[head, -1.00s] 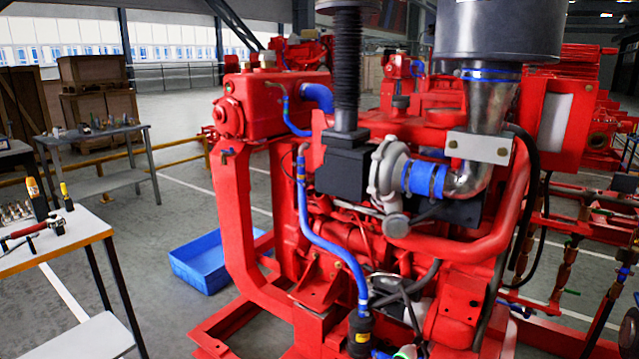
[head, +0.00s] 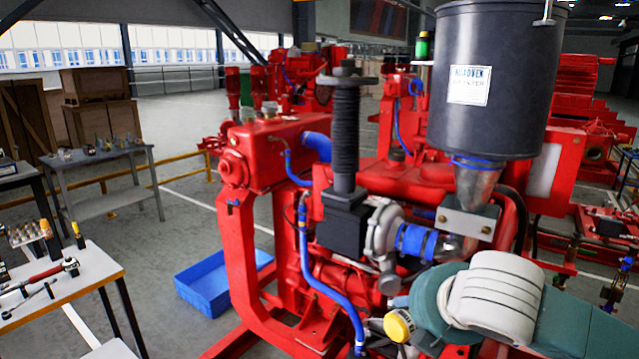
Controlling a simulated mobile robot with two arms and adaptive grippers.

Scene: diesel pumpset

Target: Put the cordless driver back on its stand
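I cannot make out a cordless driver or its stand in the head view. At the left edge, a white-topped table (head: 92,262) holds a red-handled tool (head: 38,276) lying flat. Two upright tools with yellow or orange tops, a larger one (head: 48,236) and a thinner one (head: 77,234), stand at its back. A teal arm with white bands (head: 495,297) reaches in from the lower right, in front of the engine. No gripper fingers show, so I cannot see what either gripper holds. My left arm is out of view.
A large red diesel engine (head: 246,237) with a dark cylindrical air cleaner (head: 490,115) fills the middle and right. A blue bin (head: 204,292) lies on the floor beside it. A grey table (head: 108,204) and wooden crates (head: 101,104) stand behind. Open floor separates them.

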